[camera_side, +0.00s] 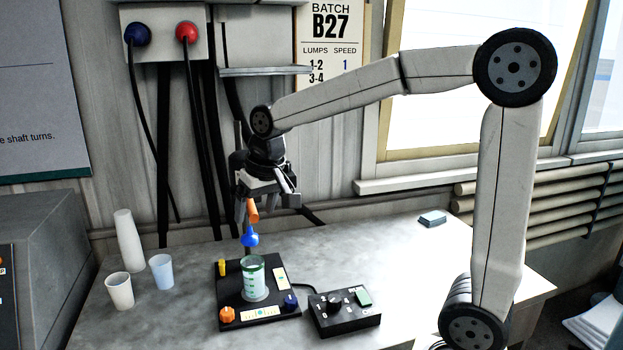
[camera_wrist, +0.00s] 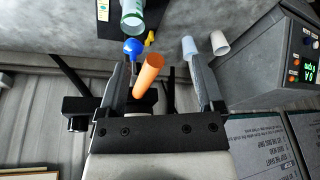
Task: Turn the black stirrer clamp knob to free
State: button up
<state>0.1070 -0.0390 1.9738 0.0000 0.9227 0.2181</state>
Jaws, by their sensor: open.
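My gripper (camera_side: 268,203) hangs above the bench, beside the upright column. In the wrist view my gripper (camera_wrist: 165,75) has its two fingers wide apart. An orange cylinder (camera_wrist: 148,75) shows between the fingers, with no finger seen touching it; it also shows in the side view (camera_side: 253,211). A blue piece (camera_side: 250,237) shows just below it, over a clear beaker with green marks (camera_side: 255,280). A black block-like part (camera_wrist: 76,112) shows beside the left finger; I cannot tell whether it is the stirrer clamp knob. In the side view my gripper covers much of that area.
The beaker stands on a black base (camera_side: 228,290) with orange, yellow and dark blue knobs. A black control box (camera_side: 345,318) is to its right. Several cups (camera_side: 120,290) stand at left. The bench's right side is mostly clear.

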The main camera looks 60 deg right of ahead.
aim_at(284, 167)
jog(key=w+d+r+m+t, duration=0.3)
jog(key=w+d+r+m, duration=0.1)
jog(key=w+r, duration=0.5)
jog(key=d+m+g, duration=0.1)
jog(key=d+m, duration=0.2)
jog(key=d+r+m, duration=0.1)
jog(key=d+m, duration=0.1)
jog(key=m, duration=0.1)
jog(key=d+r+m+g, duration=0.1)
jog(key=d+m, duration=0.2)
jog(key=shift+w+d+r+m+g+h, duration=0.25)
jog(key=shift+d+m+g+h, duration=0.05)
jog(key=shift+m+h, duration=0.1)
jog(key=d+m+g, duration=0.1)
jog(key=d+m, duration=0.1)
jog(key=s+d+f+m+g, duration=0.1)
jog(key=d+m, duration=0.1)
jog(key=m, duration=0.1)
jog(key=s+d+m+g+y, duration=0.1)
jog(key=d+m, duration=0.1)
jog(key=shift+d+f+m, duration=0.2)
jog(key=shift+d+m, duration=0.1)
jog(key=shift+d, duration=0.05)
jog(key=shift+s+d+f+m+g, duration=0.1)
jog(key=shift+s+d+m+g, duration=0.25)
jog(key=shift+d+m, duration=0.45)
jog(key=shift+a, duration=0.15)
jog(key=shift+f, duration=0.15)
jog(key=shift+f, duration=3.8)
jog(key=shift+c, duration=0.2)
